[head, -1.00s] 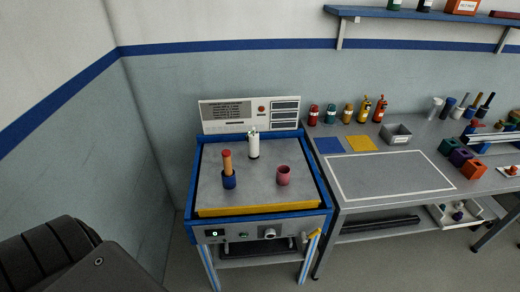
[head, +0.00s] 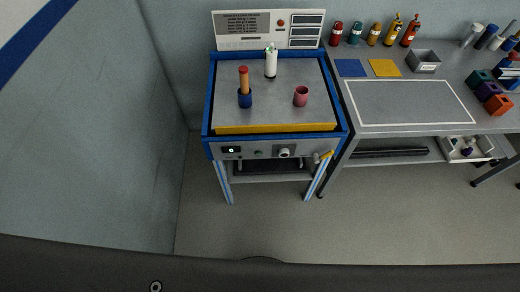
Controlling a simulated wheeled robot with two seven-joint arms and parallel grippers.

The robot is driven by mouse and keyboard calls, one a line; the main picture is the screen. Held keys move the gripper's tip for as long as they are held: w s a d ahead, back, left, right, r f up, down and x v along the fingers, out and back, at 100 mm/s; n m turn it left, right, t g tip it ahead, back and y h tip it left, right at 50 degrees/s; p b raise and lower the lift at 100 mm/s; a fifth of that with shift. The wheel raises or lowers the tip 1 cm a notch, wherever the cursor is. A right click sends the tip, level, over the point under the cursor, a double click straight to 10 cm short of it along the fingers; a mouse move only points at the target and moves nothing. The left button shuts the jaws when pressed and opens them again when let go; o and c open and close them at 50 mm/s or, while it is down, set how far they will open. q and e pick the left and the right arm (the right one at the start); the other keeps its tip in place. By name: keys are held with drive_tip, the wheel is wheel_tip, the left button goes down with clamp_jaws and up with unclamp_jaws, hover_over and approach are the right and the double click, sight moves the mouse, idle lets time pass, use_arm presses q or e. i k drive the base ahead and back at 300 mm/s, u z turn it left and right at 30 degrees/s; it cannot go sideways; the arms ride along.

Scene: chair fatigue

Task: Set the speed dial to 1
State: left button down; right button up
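The machine (head: 208,110) is a blue-framed stand with a grey top and a yellow front edge. Its front panel carries a round light knob, which looks like the speed dial (head: 284,153), right of centre. A small dark display (head: 231,150) is at the left of the panel, and a small green button (head: 258,154) lies between them. The dial's marks are too small to read. A dark arm part of mine crosses the bottom of the view. Neither gripper is in view.
On the machine stand an orange rod in a blue cup (head: 245,99), a white cylinder (head: 271,64) and a pink cup (head: 301,97). A sign panel (head: 268,30) rises behind. A grey workbench (head: 410,103) adjoins on the right. The floor in front is clear.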

sight(283, 153)
drive_tip(key=u, duration=0.95)
drive_tip(key=k, duration=1.05)
drive_tip(key=z, duration=2)
